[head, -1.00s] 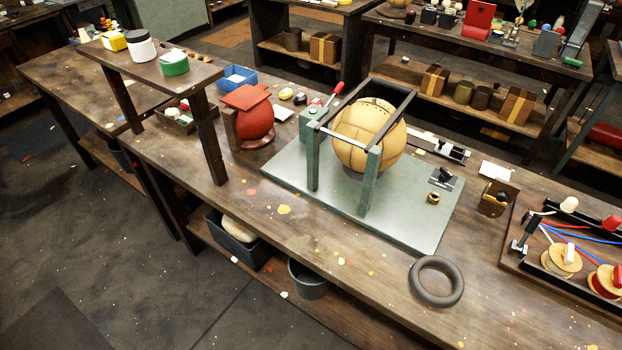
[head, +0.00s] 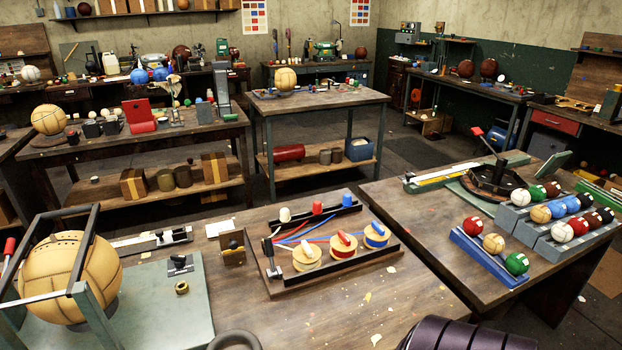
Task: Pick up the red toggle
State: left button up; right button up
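A wooden board (head: 290,285) on the near bench carries cord spools and small coloured pieces. A small red piece (head: 343,239) sits on the middle spool (head: 343,252), which has a red band. Another red piece (head: 317,208) stands at the board's back edge, between a white piece (head: 285,214) and a blue piece (head: 347,200). I cannot tell which red piece is the toggle. White, red and blue cords cross the board. Neither of my grippers shows; only a dark ribbed part, probably of my arm, shows at the bottom edge.
Left of the board are a small wooden block (head: 232,247), a green plate (head: 175,305) and a tan ball (head: 70,278) in a frame. The bench right of the board is mostly clear. Another bench at right holds ball racks (head: 487,258) and a red-handled press (head: 495,178).

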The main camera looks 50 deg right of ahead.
aim_at(317, 205)
jog(key=z, duration=1.75)
